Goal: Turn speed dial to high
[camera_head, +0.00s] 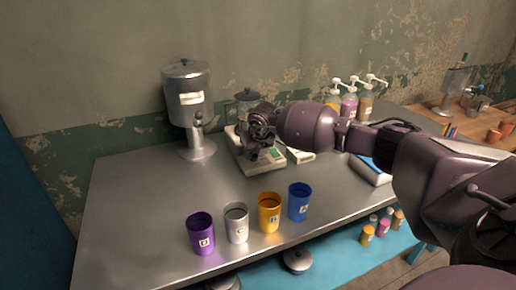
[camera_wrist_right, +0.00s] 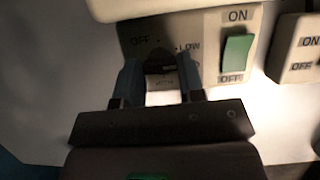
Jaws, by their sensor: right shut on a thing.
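The speed dial (camera_wrist_right: 160,68) is a dark round knob on the cream front panel of a machine (camera_wrist_right: 215,40). The panel is printed OFF and LOW, and a further label at the right is partly hidden by a finger. My right gripper (camera_wrist_right: 159,80) is shut on the dial, one blue-grey finger on each side. Which mark the dial points to is not clear. In the head view the white machine (camera_head: 271,160) stands on the metal table with a glass jug (camera_head: 243,98) on it. My right gripper hides the dial there. My left gripper is not in view.
A green ON/OFF switch (camera_wrist_right: 236,55) sits right of the dial, with a second switch box (camera_wrist_right: 298,48) beyond. A metal dispenser (camera_head: 187,100) stands left. Purple (camera_head: 201,238), grey (camera_head: 236,225), yellow (camera_head: 269,215) and blue (camera_head: 299,204) cups line the front. Pump bottles stand behind my arm.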

